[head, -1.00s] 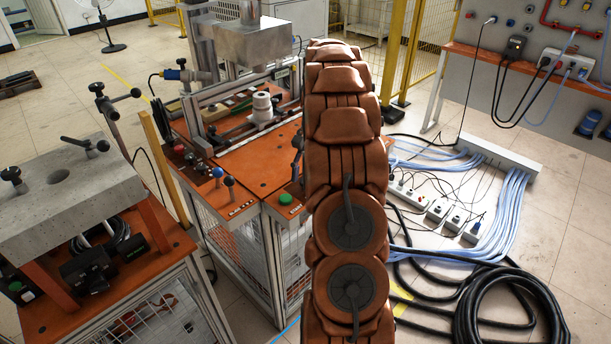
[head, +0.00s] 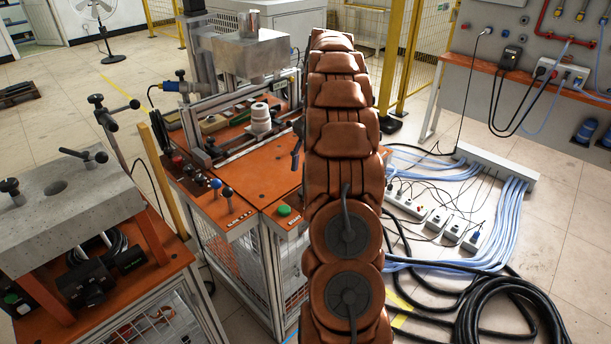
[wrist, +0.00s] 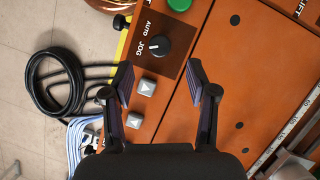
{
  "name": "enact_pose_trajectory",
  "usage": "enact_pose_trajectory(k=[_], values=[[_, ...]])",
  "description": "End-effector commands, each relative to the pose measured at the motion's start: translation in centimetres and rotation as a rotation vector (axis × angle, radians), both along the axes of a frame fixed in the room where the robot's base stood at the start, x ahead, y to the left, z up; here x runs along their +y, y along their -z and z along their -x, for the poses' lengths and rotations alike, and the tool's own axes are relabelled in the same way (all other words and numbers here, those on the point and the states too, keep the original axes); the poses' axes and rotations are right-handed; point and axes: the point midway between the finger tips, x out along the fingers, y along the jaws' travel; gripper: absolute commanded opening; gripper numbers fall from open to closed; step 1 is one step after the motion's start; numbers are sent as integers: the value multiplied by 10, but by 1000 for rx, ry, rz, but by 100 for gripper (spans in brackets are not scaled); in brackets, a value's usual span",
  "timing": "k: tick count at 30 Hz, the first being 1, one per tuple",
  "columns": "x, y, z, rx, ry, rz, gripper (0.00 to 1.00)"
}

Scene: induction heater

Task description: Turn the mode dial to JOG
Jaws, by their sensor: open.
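In the wrist view, the mode dial (wrist: 160,46) is a round black knob on a dark plate, with the labels AUTO and JOG on its left side. It has a small light mark, but I cannot tell for sure which label it points at. My gripper (wrist: 160,79) is open, with its two black fingers apart and nothing between them. The fingertips are on the near side of the dial, one on each side of its line, and appear clear of it. In the head view the dial and the gripper are hidden behind my arm.
A green button (wrist: 179,4) is beyond the dial; it also shows in the head view (head: 284,210). Two grey arrow buttons (wrist: 146,88) lie near the left finger. The orange panel (wrist: 225,75) is flat on the right. Coiled black cable (wrist: 58,92) lies on the floor.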

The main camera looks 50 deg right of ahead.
Motion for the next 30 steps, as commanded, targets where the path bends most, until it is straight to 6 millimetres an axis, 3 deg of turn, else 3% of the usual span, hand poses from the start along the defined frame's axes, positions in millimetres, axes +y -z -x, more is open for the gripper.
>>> enact_pose_trajectory(k=[9, 30], values=[[-6, -13, -2, 0, 2, 1, 58], [-2, -16, -2, 0, -7, 2, 58]])
